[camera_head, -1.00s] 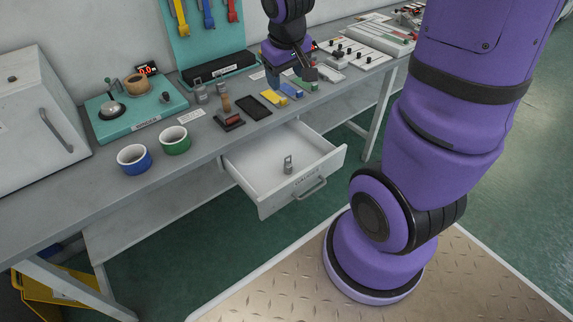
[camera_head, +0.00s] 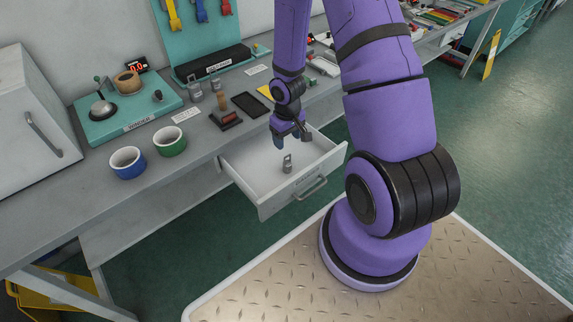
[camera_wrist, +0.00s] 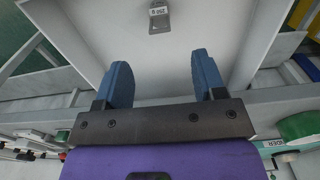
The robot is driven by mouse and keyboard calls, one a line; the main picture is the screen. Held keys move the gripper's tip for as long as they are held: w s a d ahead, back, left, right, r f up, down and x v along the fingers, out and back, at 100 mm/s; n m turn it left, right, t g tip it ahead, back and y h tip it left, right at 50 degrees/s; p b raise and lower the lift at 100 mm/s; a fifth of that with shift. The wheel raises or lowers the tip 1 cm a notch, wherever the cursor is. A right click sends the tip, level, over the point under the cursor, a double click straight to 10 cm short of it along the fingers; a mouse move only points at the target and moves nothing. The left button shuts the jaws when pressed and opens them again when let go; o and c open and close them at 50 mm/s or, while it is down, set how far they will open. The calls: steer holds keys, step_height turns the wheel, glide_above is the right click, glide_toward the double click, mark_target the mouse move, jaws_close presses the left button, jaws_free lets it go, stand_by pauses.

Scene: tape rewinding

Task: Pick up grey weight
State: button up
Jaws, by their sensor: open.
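A grey weight (camera_head: 287,163) stands in the open white drawer (camera_head: 254,181) below the bench top. In the wrist view the weight (camera_wrist: 159,18) is at the top, partly cut off by the picture edge, with a label that seems to read 250 g. My gripper (camera_head: 292,143) is over the back of the drawer, a little above the weight and apart from it. In the wrist view my gripper (camera_wrist: 162,80) shows two blue fingers spread apart with nothing between them.
The drawer's handle (camera_head: 311,188) faces the front. The drawer floor around the weight is clear.

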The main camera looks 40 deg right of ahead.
mark_target(287, 156)
steer(key=shift+f, duration=5.4)
jaws_close()
steer(key=shift+r, duration=0.1)
